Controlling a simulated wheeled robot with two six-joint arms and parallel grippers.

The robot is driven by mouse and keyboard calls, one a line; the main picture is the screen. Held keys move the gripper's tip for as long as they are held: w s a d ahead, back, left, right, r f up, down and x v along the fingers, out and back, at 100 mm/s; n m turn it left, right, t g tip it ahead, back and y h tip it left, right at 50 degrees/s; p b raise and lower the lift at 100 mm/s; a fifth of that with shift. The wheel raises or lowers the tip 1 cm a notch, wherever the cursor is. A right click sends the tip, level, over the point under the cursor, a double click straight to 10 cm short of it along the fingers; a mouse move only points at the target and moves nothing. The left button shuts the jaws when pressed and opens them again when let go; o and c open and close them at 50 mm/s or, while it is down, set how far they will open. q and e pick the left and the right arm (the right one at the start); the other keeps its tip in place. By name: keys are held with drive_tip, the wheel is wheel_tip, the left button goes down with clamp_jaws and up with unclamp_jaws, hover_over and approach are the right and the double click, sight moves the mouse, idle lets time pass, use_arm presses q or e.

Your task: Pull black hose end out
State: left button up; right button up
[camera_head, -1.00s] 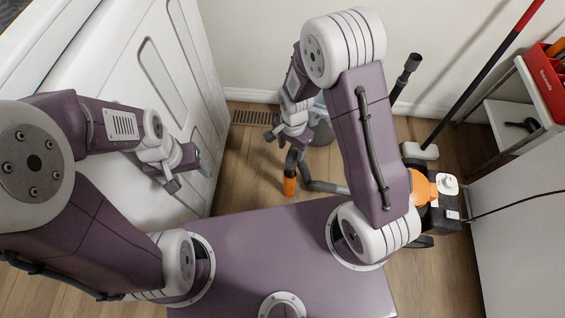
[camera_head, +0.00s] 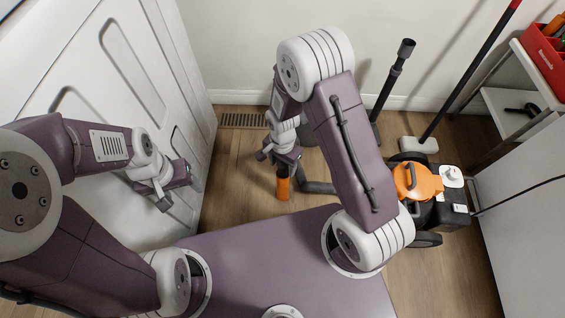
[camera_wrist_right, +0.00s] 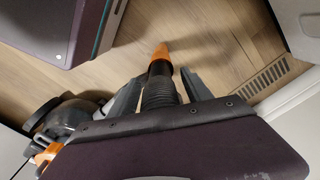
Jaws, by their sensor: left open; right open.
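The black hose end (camera_wrist_right: 160,88) is ribbed and has an orange tip (camera_wrist_right: 160,53). In the right wrist view it lies between the two fingers of my right gripper (camera_wrist_right: 162,92), which are apart, one on each side. In the head view the orange tip (camera_head: 283,189) shows just below my right gripper (camera_head: 280,158), which covers most of the black part. I cannot tell whether either finger touches the hose. My left gripper (camera_head: 176,188) is open and empty beside the white panelled door, far to the left of the hose.
An orange and black wheeled vacuum machine (camera_head: 418,184) stands right of my right arm. A black wand (camera_head: 390,88) and a red-and-black pole (camera_head: 470,75) lean behind it. A shelf with a red toolbox (camera_head: 549,60) is at right. Wood floor is open near the vent (camera_head: 243,121).

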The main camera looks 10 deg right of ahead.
drive_tip(key=shift+r, duration=0.1)
clamp_jaws()
drive_tip(key=shift+r+p, duration=3.5)
drive_tip(key=shift+p, duration=0.3)
